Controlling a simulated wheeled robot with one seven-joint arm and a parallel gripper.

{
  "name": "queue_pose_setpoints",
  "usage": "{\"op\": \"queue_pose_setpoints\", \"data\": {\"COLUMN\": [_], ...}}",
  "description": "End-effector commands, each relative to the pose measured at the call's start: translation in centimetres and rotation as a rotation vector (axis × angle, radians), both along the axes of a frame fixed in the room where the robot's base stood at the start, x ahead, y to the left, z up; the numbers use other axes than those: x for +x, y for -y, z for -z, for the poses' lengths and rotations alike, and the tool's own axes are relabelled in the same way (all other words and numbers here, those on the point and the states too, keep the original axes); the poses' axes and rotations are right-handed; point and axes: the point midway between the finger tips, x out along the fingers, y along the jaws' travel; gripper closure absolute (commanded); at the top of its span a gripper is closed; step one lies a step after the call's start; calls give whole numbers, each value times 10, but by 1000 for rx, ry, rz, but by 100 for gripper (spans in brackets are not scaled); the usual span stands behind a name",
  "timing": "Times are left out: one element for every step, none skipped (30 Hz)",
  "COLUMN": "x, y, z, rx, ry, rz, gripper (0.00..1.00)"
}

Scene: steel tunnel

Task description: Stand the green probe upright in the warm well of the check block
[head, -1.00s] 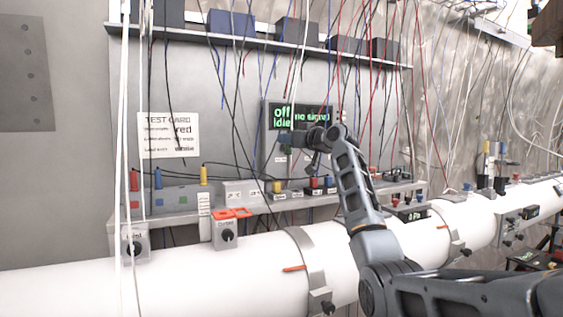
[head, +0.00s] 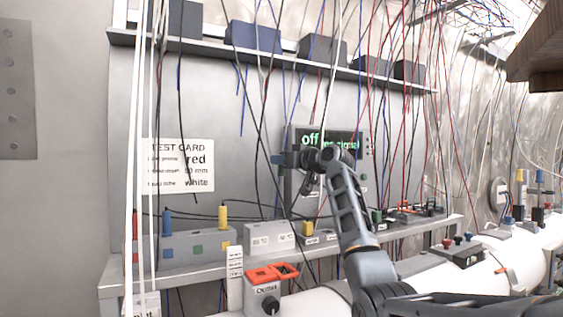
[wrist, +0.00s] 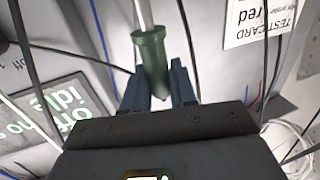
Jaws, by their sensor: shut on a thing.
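The green probe (wrist: 151,62) is in my gripper (wrist: 157,88), its green handle between the two dark fingers and its metal shaft running to the top edge of the wrist view. In the head view my gripper (head: 278,159) is raised in front of the display, above the bench; the probe cannot be made out there. A white block with two small labels, seemingly the check block (head: 268,237), stands on the bench below and left of my gripper. Its label text is too small to read surely, and its wells are not clearly visible.
Left of it, a grey rack (head: 180,252) holds red, blue and yellow probes. A test card (head: 178,166) hangs behind. Wires hang across the workspace.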

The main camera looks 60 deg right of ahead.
Motion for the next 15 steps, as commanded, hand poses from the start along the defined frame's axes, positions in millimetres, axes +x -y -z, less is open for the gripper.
{"op": "queue_pose_setpoints", "data": {"x": [0,0,0,0,-1,-1,-1,-1,-1,-1,-1,-1,-1,-1,-1], "y": [0,0,0,0,-1,-1,-1,-1,-1,-1,-1,-1,-1,-1,-1], "z": [0,0,0,0,0,0,2,3,5,7,9,11,14,16,19], "rx": [0,0,0,0,0,0,0,0,0,0,0,0,1,1,1], "ry": [0,0,0,1,1,1,0,0,0,0,0,-1,-1,-1,-1], "rz": [0,0,-1,-1,-1,-2,-2,-2,-2,-2,-2,-2,-2,-2,-2], "gripper": [100,100,100,100,100,100,100,100,100,100,100,100,100,100,100]}}
